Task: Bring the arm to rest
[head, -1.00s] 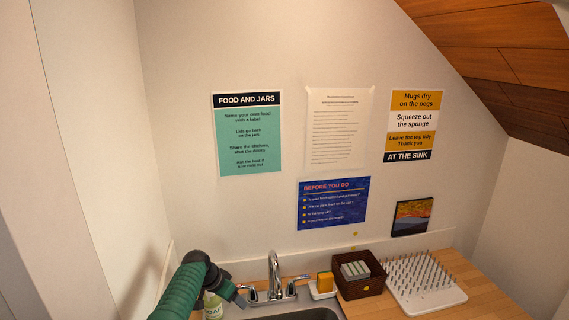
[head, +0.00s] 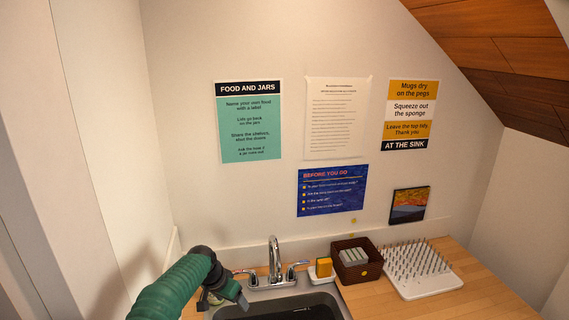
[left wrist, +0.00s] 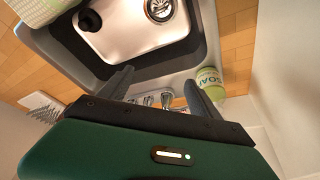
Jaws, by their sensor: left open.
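My left arm, in a green sleeve, comes in from the lower left in the head view. Its dark left gripper (head: 240,297) is by the left side of the sink (head: 262,296), next to the tap (head: 274,262). In the left wrist view the two dark fingers (left wrist: 160,92) stand wide apart with nothing between them. The steel sink (left wrist: 130,45) lies beyond them, and the tap (left wrist: 150,99) shows partly between them. My right gripper is not in view.
A soap bottle (left wrist: 208,82) stands close beside one finger. Right of the tap are a yellow sponge (head: 324,267) on a white holder, a dark basket (head: 357,272) and a white peg rack (head: 440,289). A pale green cloth (left wrist: 38,10) shows at the sink's edge. Walls close in left and behind.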

